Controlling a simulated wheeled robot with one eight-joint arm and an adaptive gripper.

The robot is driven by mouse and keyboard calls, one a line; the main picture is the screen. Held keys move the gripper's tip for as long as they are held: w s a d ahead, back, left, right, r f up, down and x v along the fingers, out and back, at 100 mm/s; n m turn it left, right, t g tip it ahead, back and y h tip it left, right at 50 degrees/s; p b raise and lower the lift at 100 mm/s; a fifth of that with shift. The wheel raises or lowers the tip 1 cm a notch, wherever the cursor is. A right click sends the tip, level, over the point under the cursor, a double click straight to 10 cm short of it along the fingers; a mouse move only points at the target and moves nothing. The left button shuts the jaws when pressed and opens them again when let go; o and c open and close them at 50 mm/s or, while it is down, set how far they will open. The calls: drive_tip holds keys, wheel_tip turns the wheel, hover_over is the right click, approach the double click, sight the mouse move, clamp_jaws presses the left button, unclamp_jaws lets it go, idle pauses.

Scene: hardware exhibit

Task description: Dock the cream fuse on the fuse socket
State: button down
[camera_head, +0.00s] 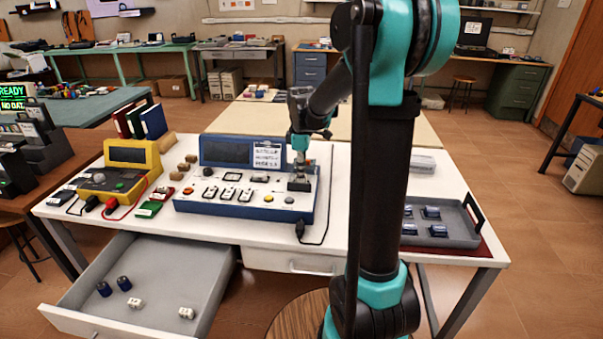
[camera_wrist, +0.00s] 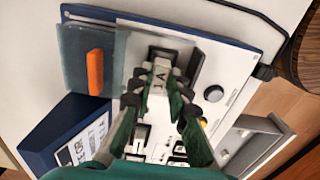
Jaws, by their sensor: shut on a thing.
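The blue-and-white test console (camera_head: 215,207) stands on the white table, with its grey fuse socket (camera_head: 300,184) near the right end. My gripper (camera_head: 300,172) points down over the socket. In the wrist view my gripper (camera_wrist: 160,82) is shut on the cream fuse (camera_wrist: 158,85), which has dark lettering on its upper face. The fuse is lined up with the dark-and-grey socket (camera_wrist: 163,54) and overlaps it in this view. I cannot tell whether it is fully seated. The fuse is mostly hidden by my gripper in the head view.
An open drawer (camera_head: 160,270) holds white and navy pieces. A yellow meter (camera_head: 120,172) is at left, a grey tray (camera_head: 455,238) at right. A dark cable runs along the console's right side.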

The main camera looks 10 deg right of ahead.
drive_tip(key=shift+f, duration=0.6)
drive_tip(key=c, duration=1.7)
unclamp_jaws()
drive_tip(key=shift+c, duration=0.2)
wheel_tip(320, 180, up, 11)
